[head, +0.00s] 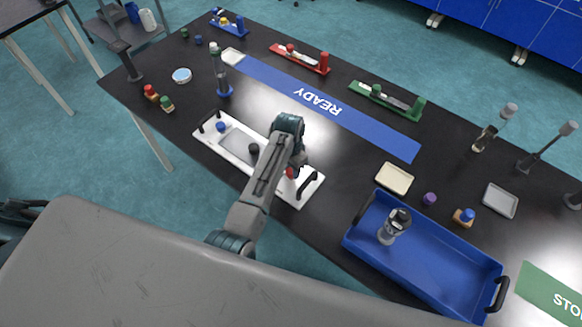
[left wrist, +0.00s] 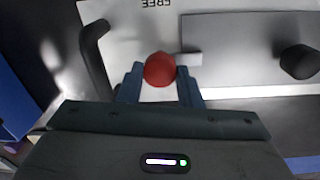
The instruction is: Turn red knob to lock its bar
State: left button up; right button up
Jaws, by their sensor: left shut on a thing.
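The red knob (left wrist: 160,69) sits on a white panel (left wrist: 115,15) with black handles. In the left wrist view it is between the two fingers of my left gripper (left wrist: 160,84), which is shut on it. A light grey bar end (left wrist: 190,59) shows just right of the knob, beside a grey plate (left wrist: 230,40). In the head view the red knob (head: 290,173) is partly hidden by my left gripper (head: 296,166). The white panel (head: 310,190) lies on the black table. My right gripper is not in view.
A black knob (head: 253,148) and a blue knob (head: 221,127) are on the same panel. A black handle (head: 306,185) stands at its right end. A blue tray (head: 440,258) holding a clear jar (head: 393,226) is to the right. A blue READY strip (head: 390,140) lies behind.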

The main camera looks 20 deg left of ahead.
aim_at(290, 169)
pick_arm(q)
jog(key=o, duration=1)
jog(key=shift+c, duration=0.2)
jog(key=shift+r, duration=0.15)
jog(key=shift+w+a+r+b, duration=0.1)
jog(key=shift+r+b, duration=0.7)
jog(key=shift+r, duration=1.85)
jog(key=shift+a+r+b, duration=0.1)
jog(key=shift+r+b, duration=0.7)
jog(key=shift+r, duration=1.85)
